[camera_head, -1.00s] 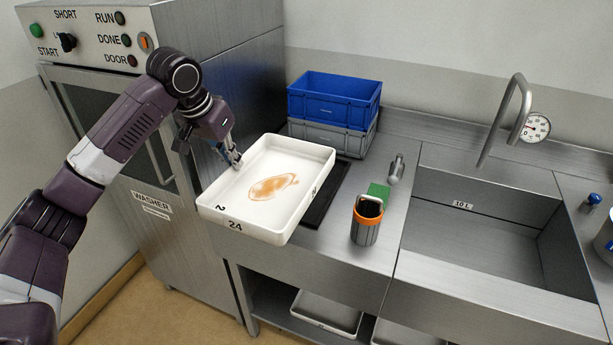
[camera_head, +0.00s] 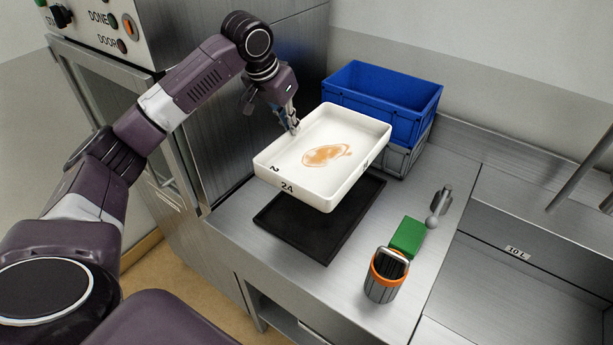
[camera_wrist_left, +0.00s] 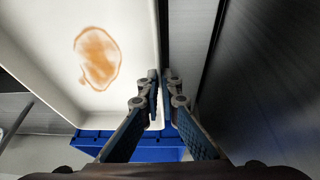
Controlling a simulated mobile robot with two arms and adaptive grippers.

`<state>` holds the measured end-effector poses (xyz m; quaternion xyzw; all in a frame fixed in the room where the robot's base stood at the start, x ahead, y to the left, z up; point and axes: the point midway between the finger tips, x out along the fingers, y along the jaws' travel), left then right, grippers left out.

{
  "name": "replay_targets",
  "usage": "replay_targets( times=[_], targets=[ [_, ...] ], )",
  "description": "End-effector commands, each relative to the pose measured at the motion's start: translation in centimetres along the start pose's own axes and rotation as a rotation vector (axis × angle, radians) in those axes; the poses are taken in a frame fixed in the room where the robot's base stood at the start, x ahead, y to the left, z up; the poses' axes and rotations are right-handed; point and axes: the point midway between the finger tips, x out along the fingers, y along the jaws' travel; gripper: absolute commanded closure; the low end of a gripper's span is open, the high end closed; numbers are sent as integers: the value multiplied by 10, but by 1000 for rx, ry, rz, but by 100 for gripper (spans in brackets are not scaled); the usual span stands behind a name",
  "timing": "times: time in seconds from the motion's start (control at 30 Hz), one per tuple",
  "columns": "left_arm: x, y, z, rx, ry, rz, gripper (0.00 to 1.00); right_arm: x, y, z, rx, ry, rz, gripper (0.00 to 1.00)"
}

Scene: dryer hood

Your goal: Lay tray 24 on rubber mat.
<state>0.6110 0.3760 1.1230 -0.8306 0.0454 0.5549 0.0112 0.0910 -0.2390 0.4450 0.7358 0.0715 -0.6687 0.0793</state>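Tray 24 (camera_head: 318,190) is white with an orange-brown stain inside and "24" on its near wall. It is held in the air, partly over the black rubber mat (camera_head: 300,236) on the steel counter. My left gripper (camera_head: 293,127) is shut on the tray's left rim; in the left wrist view the fingers (camera_wrist_left: 161,80) pinch the tray wall (camera_wrist_left: 148,45). The far part of the mat is hidden under the tray. My right gripper is not in view.
A blue crate (camera_head: 385,105) on a grey crate (camera_head: 402,160) stands behind the tray. An orange-rimmed container (camera_head: 383,285), a green block (camera_head: 406,236) and a small metal tool (camera_head: 440,205) stand right of the mat. The sink (camera_head: 520,265) is farther right; the washer (camera_head: 120,110) is left.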

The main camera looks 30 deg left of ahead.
Motion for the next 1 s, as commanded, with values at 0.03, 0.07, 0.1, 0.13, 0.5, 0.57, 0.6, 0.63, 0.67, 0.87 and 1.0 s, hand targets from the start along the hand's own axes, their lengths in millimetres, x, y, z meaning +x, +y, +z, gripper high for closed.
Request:
replay_targets(
  times=[0.03, 0.07, 0.1, 0.13, 0.5, 0.57, 0.6, 0.63, 0.67, 0.87, 1.0],
  targets=[
    [12, 0, 7, 0, -6, 0, 100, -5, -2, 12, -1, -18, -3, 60],
    [19, -1, 10, 0, -4, 0, 100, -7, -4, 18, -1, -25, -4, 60],
    [29, -1, 13, 0, -3, 0, 100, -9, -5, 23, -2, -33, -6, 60],
    [36, -1, 16, 0, -4, 0, 100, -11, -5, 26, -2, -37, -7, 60],
    [103, -3, 42, -1, 2, 1, 100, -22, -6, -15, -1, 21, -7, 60],
    [107, -3, 43, -1, 4, 2, 100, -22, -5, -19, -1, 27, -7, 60],
    [109, -3, 44, -1, 3, 1, 100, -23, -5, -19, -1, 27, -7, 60],
    [112, -3, 46, -1, 2, 2, 100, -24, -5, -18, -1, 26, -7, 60],
    [115, -3, 47, -1, 2, 2, 100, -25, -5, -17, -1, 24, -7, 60],
    [142, -4, 58, -1, 1, 1, 100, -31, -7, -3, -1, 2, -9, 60],
    [148, -4, 60, 1, 4, 1, 100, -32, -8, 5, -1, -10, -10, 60]
  ],
)
